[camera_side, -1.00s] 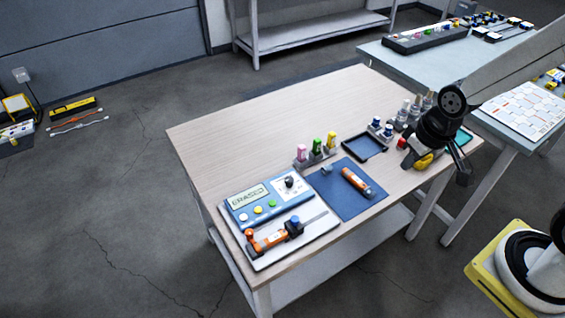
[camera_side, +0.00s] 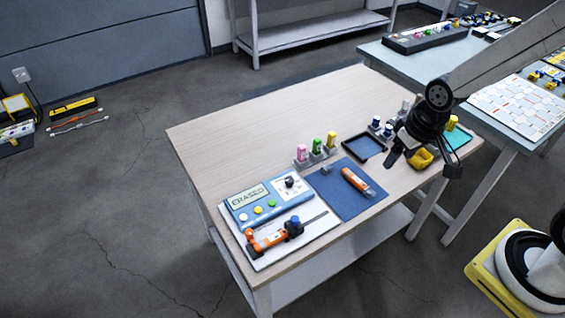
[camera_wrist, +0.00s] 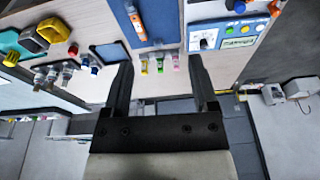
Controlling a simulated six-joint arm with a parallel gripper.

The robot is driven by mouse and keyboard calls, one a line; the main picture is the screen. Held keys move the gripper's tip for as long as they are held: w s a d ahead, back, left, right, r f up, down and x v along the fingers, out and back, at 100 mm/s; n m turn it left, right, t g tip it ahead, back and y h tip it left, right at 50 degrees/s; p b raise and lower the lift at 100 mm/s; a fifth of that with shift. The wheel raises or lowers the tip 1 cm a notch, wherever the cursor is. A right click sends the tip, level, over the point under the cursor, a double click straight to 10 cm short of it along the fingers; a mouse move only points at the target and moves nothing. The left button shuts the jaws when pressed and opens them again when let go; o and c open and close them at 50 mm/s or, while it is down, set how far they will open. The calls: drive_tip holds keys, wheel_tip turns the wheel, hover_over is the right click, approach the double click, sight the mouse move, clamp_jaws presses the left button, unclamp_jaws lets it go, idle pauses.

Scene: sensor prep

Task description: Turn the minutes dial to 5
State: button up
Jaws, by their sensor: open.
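The minutes dial (camera_side: 290,182) is a dark knob on a white panel at the upper right of the blue device (camera_side: 262,203), whose screen reads "ERASED". The dial also shows in the wrist view (camera_wrist: 204,43), at the upper right; its setting is too small to read. My gripper (camera_side: 420,167) is open and empty above the table's right end, well to the right of the device. In the wrist view my gripper's two fingers (camera_wrist: 162,85) stand apart with nothing between them.
A blue mat (camera_side: 328,193) with an orange tool (camera_side: 355,181) lies right of the device. Pink, green and yellow vials (camera_side: 316,148) stand behind the mat. A dark tray (camera_side: 364,147) and small bottles stand nearer my gripper. The table's back left (camera_side: 240,125) is clear.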

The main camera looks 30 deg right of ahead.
drive_tip(key=w+a+f+m+g, duration=0.1)
drive_tip(key=w+a+f+m, duration=0.1)
drive_tip(key=w, duration=0.5)
drive_tip(key=w+a+f+m, duration=0.2)
drive_tip(key=w, duration=0.4)
drive_tip(key=m+g, duration=0.2)
drive_tip(key=m, duration=0.2)
approach(290, 179)
drive_tip(key=shift+s+d+f, duration=0.1)
drive_tip(key=shift+s+d, duration=0.05)
drive_tip(key=shift+s, duration=0.15)
drive_tip(key=shift+w+a+f, duration=0.2)
drive_tip(key=shift+a+f, duration=0.05)
drive_tip(key=shift+f, duration=0.15)
drive_tip(key=shift+f, duration=3.85)
clamp_jaws()
